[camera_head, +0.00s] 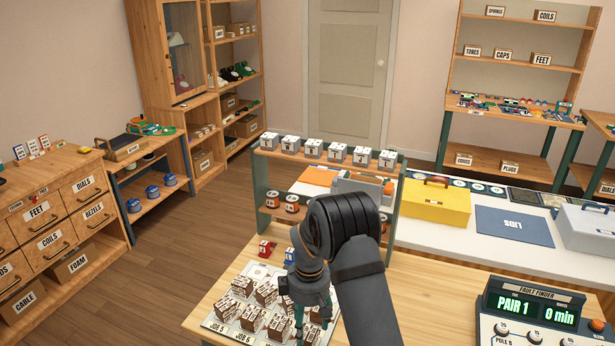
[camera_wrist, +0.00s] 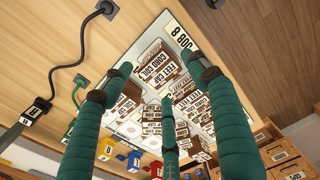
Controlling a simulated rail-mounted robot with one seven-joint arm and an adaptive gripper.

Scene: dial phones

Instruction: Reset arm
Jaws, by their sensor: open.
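My gripper (camera_head: 299,318) hangs from my dark arm over the tray at the front of the wooden bench. In the wrist view, its green-wrapped fingers (camera_wrist: 152,68) are spread apart with nothing held between them. Below them is the pale job tray (camera_wrist: 150,37), with several small brown-and-white boxes printed with words such as FEET, CAP, CORD and COIL (camera_wrist: 150,75). The same boxes show in the head view (camera_head: 243,286). My arm and gripper hide the right part of the tray there.
A shelf rack (camera_head: 270,170) with white boxes and spools stands behind the tray. The fault finder (camera_head: 530,310) sits at right, reading PAIR 1. Black and green cables (camera_wrist: 70,72) lie beside the tray. A yellow case (camera_head: 436,205) is on the white counter. Bare bench lies right of my arm.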

